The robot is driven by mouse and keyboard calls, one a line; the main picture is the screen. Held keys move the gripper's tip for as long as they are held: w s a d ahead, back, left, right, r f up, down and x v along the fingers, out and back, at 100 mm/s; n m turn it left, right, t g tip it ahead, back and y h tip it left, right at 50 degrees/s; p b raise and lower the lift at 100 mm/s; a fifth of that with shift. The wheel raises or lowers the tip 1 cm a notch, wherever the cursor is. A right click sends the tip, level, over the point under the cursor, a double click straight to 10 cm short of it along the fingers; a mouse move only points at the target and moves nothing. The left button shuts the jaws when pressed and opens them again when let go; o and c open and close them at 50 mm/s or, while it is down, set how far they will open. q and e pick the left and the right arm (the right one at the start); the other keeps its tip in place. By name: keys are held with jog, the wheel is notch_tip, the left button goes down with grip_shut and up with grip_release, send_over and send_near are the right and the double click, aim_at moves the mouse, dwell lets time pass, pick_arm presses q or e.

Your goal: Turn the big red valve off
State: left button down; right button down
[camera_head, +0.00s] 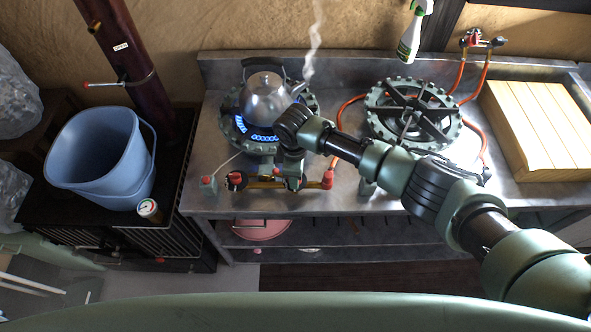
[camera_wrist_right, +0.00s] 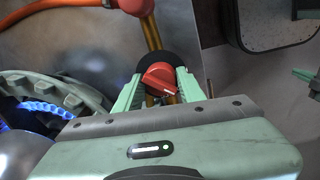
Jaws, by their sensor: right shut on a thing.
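The big red valve is a red knob (camera_wrist_right: 158,77) on a black round plate, mounted on a brass pipe (camera_wrist_right: 152,32) in the right wrist view. My right gripper (camera_wrist_right: 160,82) has its two pale green fingers on either side of the knob and is shut on it. In the head view the right gripper (camera_head: 292,180) is at the pipe along the stove's front, and it hides the knob there. Blue flames (camera_head: 265,137) burn on the left burner under a steaming metal kettle (camera_head: 265,97). My left gripper is not in view.
A smaller dark and red knob (camera_head: 236,181) sits left of my right gripper. An orange hose (camera_head: 341,115) runs to the unlit right burner (camera_head: 412,110). A blue bucket (camera_head: 100,150) stands left, with a gauge (camera_head: 149,209) beside it. A wooden board (camera_head: 545,125) lies right.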

jog(key=m+p, duration=0.1)
jog(key=m, duration=0.1)
jog(key=m+p, duration=0.1)
jog(key=m, duration=0.2)
jog(key=shift+s+a+m, duration=0.15)
jog(key=shift+a+m, duration=0.05)
jog(key=shift+m, duration=0.1)
jog(key=shift+m+h+p, duration=0.3)
jog(key=shift+m+p, duration=0.4)
jog(key=shift+m, duration=1.4)
jog(key=c, duration=0.9)
grip_release()
jog(key=shift+a+r, duration=0.15)
jog(key=shift+r, duration=1.8)
jog(key=shift+a+r, duration=0.15)
jog(key=shift+r, duration=1.8)
jog(key=shift+s, duration=0.1)
